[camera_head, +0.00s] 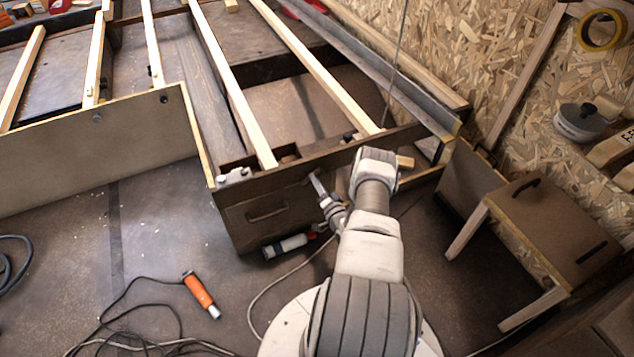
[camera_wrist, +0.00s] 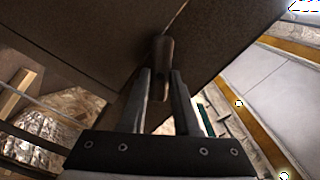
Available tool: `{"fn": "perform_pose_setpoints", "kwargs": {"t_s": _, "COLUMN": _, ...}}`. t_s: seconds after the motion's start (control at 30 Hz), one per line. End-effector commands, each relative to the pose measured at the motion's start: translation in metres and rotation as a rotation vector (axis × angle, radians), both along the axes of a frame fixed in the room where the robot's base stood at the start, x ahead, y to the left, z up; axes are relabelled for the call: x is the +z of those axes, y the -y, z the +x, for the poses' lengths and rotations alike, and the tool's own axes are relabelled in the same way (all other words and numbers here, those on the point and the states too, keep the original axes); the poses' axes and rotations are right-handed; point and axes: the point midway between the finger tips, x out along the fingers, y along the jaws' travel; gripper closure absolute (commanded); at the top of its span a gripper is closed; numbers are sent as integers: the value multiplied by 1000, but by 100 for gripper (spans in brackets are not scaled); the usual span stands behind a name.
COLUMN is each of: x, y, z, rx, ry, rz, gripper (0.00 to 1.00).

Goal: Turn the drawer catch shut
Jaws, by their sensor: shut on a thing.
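The drawer front (camera_head: 262,212) is a dark brown panel with a bar handle (camera_head: 267,215), at the end of the wooden bed frame. It looks closed in the head view. The catch (camera_wrist: 163,50) is a small brown rounded piece at the seam between dark panels, upright in the wrist picture. My gripper (camera_wrist: 162,76) has its two fingertips on either side of the catch and is shut on it. In the head view my gripper (camera_head: 318,186) reaches the upper right of the drawer front, and the catch is too small or hidden there to make out.
A spray can or bottle (camera_head: 286,246) lies on the floor below the drawer. An orange-handled tool (camera_head: 200,294) and cables lie to the left. A wooden stool-like box (camera_head: 555,230) stands to the right of my arm. The floor left of the drawer is mostly clear.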

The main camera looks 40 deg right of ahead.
Motion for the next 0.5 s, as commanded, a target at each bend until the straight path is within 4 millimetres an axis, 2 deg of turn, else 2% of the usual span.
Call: {"fn": "perform_pose_setpoints", "kwargs": {"t_s": 0.5, "x": 2, "y": -3, "z": 2, "rx": 3, "ry": -115, "rz": -480, "gripper": 100}}
